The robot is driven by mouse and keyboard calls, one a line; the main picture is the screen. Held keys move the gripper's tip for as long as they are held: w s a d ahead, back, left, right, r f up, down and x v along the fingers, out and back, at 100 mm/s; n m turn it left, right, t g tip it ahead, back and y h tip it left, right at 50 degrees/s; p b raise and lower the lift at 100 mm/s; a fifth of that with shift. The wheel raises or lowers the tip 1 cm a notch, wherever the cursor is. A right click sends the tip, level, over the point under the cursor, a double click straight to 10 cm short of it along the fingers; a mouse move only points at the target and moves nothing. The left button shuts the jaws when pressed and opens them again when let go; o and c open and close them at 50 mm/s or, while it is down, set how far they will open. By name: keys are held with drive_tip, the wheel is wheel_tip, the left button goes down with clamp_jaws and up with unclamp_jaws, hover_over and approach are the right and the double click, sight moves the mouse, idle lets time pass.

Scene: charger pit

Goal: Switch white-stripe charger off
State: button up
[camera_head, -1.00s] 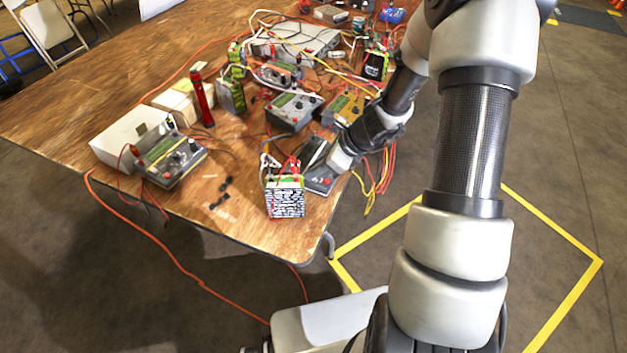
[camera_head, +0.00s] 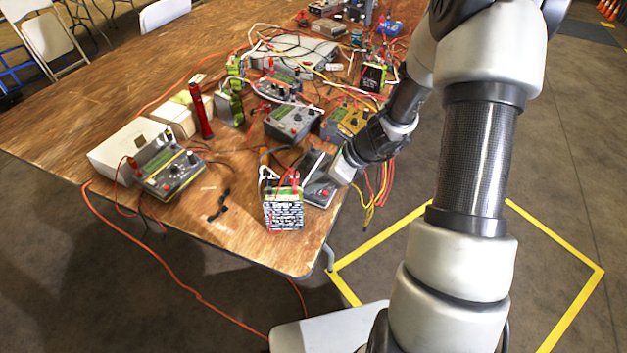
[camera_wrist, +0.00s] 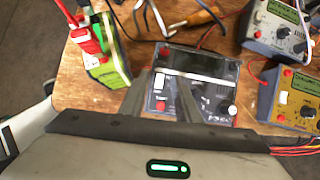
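The white-stripe charger (camera_wrist: 212,78) is a dark box with a white stripe, a red button at upper left and knobs along its lower edge in the wrist view. No lit screen can be made out on it. In the head view the charger (camera_head: 317,192) lies near the table's front right corner, partly hidden by my gripper. My gripper (camera_wrist: 167,80) is over the charger's left part, its two fingers apart with nothing between them. It also shows in the head view (camera_head: 342,168). Whether the fingertips touch the charger cannot be told.
A green battery pack (camera_wrist: 103,60) with red leads stands close on the left. A yellow charger (camera_wrist: 292,97) and a grey charger (camera_wrist: 276,27) are on the right. A yellow-stripe charger (camera_head: 172,170) sits further left on the wooden table (camera_head: 235,238). Loose cables lie around.

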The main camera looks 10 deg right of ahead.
drive_tip(key=p+v, duration=0.3)
drive_tip(key=v, duration=1.3)
drive_tip(key=shift+s+r, duration=0.15)
